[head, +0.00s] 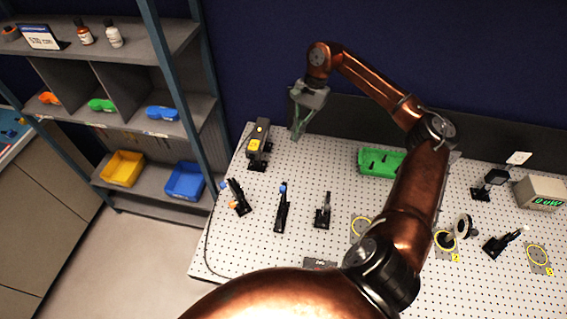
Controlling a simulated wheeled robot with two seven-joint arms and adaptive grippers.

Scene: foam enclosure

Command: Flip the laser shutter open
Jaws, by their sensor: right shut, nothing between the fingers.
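A black laser unit with a yellow label (258,145) sits at the back left of the perforated optical table (330,253). In front of it stands a small black mount with an orange part (237,197), which may be the shutter; its flap position is too small to tell. My right arm reaches across from the lower middle. My right gripper (297,134) is shut and empty, pointing down above the table, to the right of the laser and apart from it. My left gripper is not in view.
Two slim black mounts (281,209) (323,212) stand right of the orange-tipped one. A green tray (371,161) lies farther back. A meter box (541,193) showing about 0.0 W, a black mount (490,184) and yellow ring marks are at right. Shelves (130,85) stand left.

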